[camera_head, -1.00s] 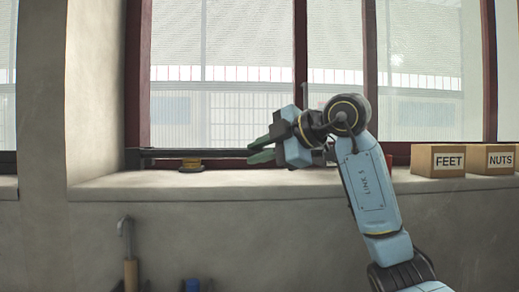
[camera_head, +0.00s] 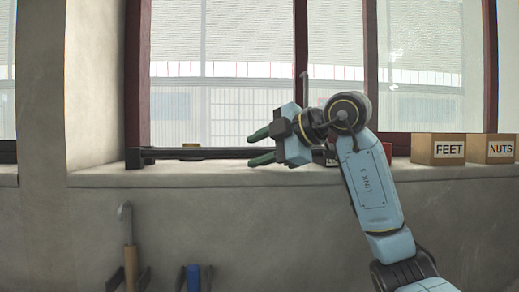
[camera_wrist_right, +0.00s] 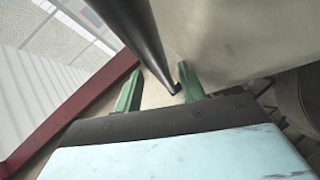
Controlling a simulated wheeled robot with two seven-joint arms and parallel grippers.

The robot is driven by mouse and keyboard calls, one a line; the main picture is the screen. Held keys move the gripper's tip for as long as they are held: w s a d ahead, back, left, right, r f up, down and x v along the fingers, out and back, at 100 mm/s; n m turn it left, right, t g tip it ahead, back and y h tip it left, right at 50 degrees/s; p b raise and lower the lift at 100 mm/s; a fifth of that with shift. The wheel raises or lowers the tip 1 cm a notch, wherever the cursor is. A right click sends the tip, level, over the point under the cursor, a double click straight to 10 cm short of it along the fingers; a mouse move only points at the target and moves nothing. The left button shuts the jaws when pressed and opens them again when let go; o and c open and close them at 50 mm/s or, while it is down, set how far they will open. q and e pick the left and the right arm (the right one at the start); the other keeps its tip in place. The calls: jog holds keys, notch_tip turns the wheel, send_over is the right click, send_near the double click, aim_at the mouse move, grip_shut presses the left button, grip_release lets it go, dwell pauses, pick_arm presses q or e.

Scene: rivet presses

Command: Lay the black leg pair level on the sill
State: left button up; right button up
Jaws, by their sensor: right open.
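The black leg pair (camera_head: 200,154) lies lengthwise along the window sill (camera_head: 230,176) in the head view, looking about level. Its left end has a dark block (camera_head: 134,158) near the window frame, and its right end reaches my right gripper. My right gripper (camera_head: 250,150) is open, with its green fingers pointing left, one above and one below the bar. In the right wrist view the black bar (camera_wrist_right: 145,42) runs between the parted green fingers (camera_wrist_right: 160,75), and its near end shows there. Whether a finger touches it I cannot tell. My left gripper is not in view.
Cardboard boxes marked FEET (camera_head: 448,150) and NUTS (camera_head: 500,150) stand on the sill at right. A red thing (camera_head: 387,152) is partly hidden by my arm. Tools (camera_head: 129,255) are below the sill.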

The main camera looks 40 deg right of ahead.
jog(key=shift+f, duration=0.1)
jog(key=b+v, duration=0.1)
jog(key=v, duration=1.2)
jog(key=shift+s, duration=0.2)
